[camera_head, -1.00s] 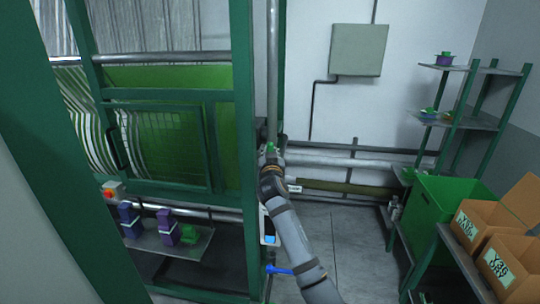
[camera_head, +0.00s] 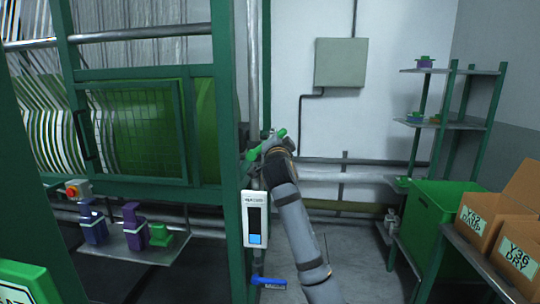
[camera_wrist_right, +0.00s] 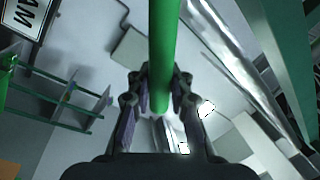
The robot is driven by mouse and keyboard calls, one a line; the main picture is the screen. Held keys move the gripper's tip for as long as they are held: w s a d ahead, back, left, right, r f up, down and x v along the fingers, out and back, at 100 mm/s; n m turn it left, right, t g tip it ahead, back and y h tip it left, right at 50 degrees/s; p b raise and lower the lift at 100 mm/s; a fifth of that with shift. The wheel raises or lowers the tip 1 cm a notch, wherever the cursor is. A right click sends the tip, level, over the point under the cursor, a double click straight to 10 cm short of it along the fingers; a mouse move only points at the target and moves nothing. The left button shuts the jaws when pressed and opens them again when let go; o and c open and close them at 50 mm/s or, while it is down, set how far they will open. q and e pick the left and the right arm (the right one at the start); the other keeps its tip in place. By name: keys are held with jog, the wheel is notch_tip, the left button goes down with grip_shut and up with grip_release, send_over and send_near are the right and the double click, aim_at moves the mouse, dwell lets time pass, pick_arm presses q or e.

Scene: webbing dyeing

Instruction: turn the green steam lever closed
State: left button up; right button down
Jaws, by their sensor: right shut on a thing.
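The green steam lever (camera_head: 253,153) sits on the pipe beside the green machine frame in the head view. It slants up to the right, and its middle is hidden by my right gripper (camera_head: 270,144). In the right wrist view the lever (camera_wrist_right: 164,50) is a thick green bar running down between the two fingers of my right gripper (camera_wrist_right: 161,88). The right gripper is shut on the lever. My left gripper is not in view.
A white panel (camera_head: 255,219) with a dark display is below the lever, with a blue handle (camera_head: 270,282) under it. Purple and green objects stand on a low shelf (camera_head: 120,246) at left. A green bin (camera_head: 436,220) and cardboard boxes (camera_head: 520,260) are at right.

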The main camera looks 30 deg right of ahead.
pick_arm(q)
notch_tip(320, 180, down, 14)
jog(key=b, duration=1.2)
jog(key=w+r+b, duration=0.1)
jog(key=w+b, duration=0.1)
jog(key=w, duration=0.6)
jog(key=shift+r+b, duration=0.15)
jog(key=shift+b, duration=0.2)
pick_arm(e)
notch_tip(320, 180, down, 7)
jog(key=s+d+m+g+h, duration=0.1)
jog(key=m+h, duration=0.1)
jog(key=m, duration=0.7)
jog(key=shift+d+m, duration=0.25)
jog(key=shift+m, duration=0.05)
jog(key=shift+s+r, duration=0.1)
jog(key=c, duration=1.6)
grip_release()
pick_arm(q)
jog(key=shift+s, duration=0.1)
pick_arm(e)
jog(key=o, duration=0.4)
jog(key=shift+s+r, duration=0.15)
